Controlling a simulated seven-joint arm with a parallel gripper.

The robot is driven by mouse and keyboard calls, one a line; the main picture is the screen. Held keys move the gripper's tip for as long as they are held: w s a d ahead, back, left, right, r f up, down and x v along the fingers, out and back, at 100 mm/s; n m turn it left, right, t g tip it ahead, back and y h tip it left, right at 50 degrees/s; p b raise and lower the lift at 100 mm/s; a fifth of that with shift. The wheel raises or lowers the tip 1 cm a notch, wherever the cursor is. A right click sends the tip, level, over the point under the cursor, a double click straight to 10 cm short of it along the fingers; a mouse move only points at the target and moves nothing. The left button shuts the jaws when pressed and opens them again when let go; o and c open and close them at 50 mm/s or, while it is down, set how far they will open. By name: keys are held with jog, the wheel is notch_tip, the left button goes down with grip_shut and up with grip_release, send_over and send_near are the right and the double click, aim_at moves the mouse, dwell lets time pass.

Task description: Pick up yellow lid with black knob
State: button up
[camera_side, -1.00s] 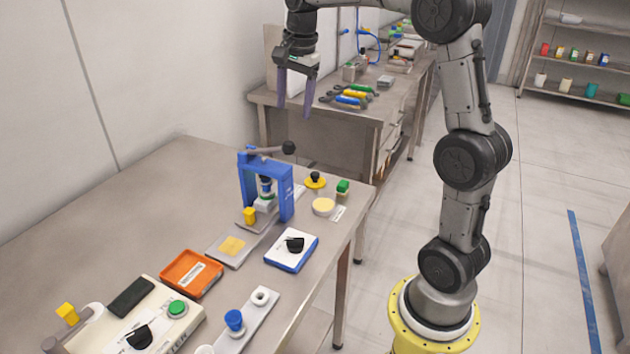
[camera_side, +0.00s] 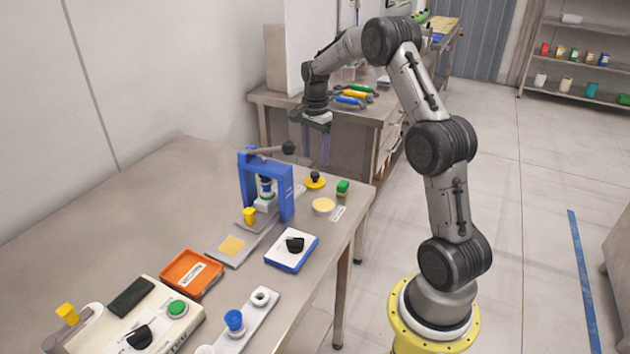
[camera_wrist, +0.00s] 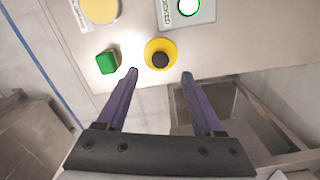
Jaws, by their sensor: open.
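The yellow lid with black knob (camera_side: 315,181) lies on the table near its far right corner, knob up. In the wrist view the lid (camera_wrist: 160,54) shows ahead of the fingertips, roughly centred between them. My gripper (camera_side: 316,162) is open and empty, above the far table edge and just behind the lid in the side view. In the wrist view its two purple fingers (camera_wrist: 160,74) are spread wide, with nothing between them. The lid is fully visible and untouched.
A green block (camera_side: 343,187) stands right of the lid, and a pale yellow disc (camera_side: 323,206) lies in front. A blue press (camera_side: 266,187) with a lever ending in a black ball (camera_side: 288,147) stands left. A workbench (camera_side: 372,135) is behind.

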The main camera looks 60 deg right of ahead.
aim_at(315, 173)
jog(key=shift+f, duration=2.75)
grip_shut()
